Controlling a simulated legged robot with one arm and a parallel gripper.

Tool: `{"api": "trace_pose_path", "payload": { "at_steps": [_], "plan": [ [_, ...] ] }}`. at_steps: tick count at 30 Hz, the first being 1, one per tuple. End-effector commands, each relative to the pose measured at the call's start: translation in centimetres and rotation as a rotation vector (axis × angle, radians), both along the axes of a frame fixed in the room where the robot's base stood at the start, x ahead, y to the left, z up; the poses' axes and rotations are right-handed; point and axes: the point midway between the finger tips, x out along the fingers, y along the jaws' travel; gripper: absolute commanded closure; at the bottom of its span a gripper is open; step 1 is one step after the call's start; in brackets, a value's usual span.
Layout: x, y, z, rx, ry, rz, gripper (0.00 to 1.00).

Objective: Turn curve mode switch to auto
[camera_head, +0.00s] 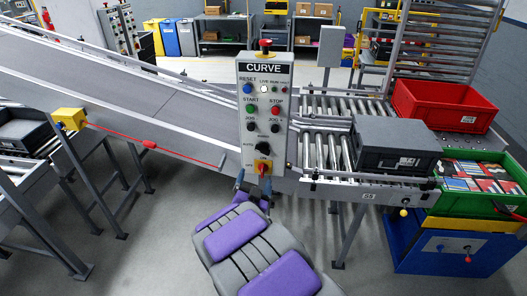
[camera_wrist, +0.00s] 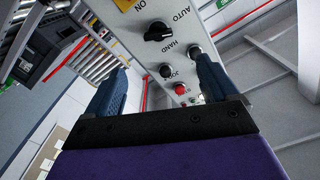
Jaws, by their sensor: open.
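The grey CURVE control panel (camera_head: 250,88) stands upright in the middle of the head view. The mode switch (camera_head: 262,149) is a black knob low on this panel, beside the AUTO label. In the wrist view the mode switch (camera_wrist: 158,31) lies between the AUTO and HAND labels; its exact pointing is hard to tell. My gripper (camera_head: 254,184) is near the panel's lower end in the head view. In the wrist view my gripper (camera_wrist: 160,62) is open and empty, with its blue fingers either side of the panel's controls. The knob shows beyond the fingertips, apart from them.
A red-and-yellow switch (camera_head: 263,167) sits below the mode switch. Jog buttons (camera_wrist: 165,71) are close by on the panel. The roller conveyor (camera_head: 318,140) carries a grey crate (camera_head: 390,160) at right. A sloping conveyor (camera_head: 150,105) runs left, with a red pull cord (camera_head: 180,150).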

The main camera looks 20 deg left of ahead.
Motion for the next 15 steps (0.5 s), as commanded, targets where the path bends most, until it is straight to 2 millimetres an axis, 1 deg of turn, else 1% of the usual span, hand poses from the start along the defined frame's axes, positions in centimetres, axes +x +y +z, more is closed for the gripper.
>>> {"api": "trace_pose_path", "payload": {
  "at_steps": [1,3,15],
  "plan": [
    [1.0,0.0,-0.1,0.001,0.000,-0.004,0.13],
    [2.3,0.2,-0.2,0.000,0.003,-0.004,0.13],
    [8.6,1.7,-0.1,0.002,0.000,-0.004,0.13]
  ]
}}
